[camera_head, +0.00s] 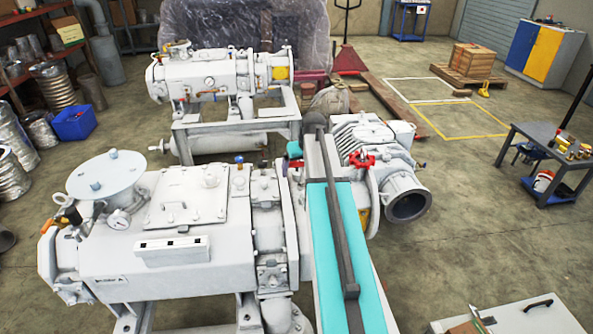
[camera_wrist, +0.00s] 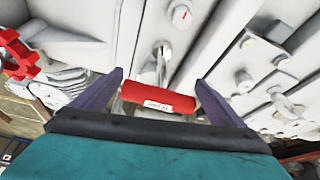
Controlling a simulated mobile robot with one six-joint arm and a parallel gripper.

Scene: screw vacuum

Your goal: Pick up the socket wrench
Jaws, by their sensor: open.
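In the wrist view, the socket wrench shows as a red cylindrical handle (camera_wrist: 165,92) with a small white label. A thin metal shaft runs up from it towards white machine parts. My gripper (camera_wrist: 159,76) is open, with one dark finger to the left of the red handle and one to the right. There is a visible gap on the left side; on the right the finger is close to the handle's end. Whether the handle lies at fingertip depth cannot be told.
A large white vacuum pump (camera_head: 170,230) stands at the front left, with another white pump (camera_head: 220,75) behind it. A red valve wheel (camera_head: 362,160) is beside my arm. A dark table (camera_head: 555,145) with small items stands at right.

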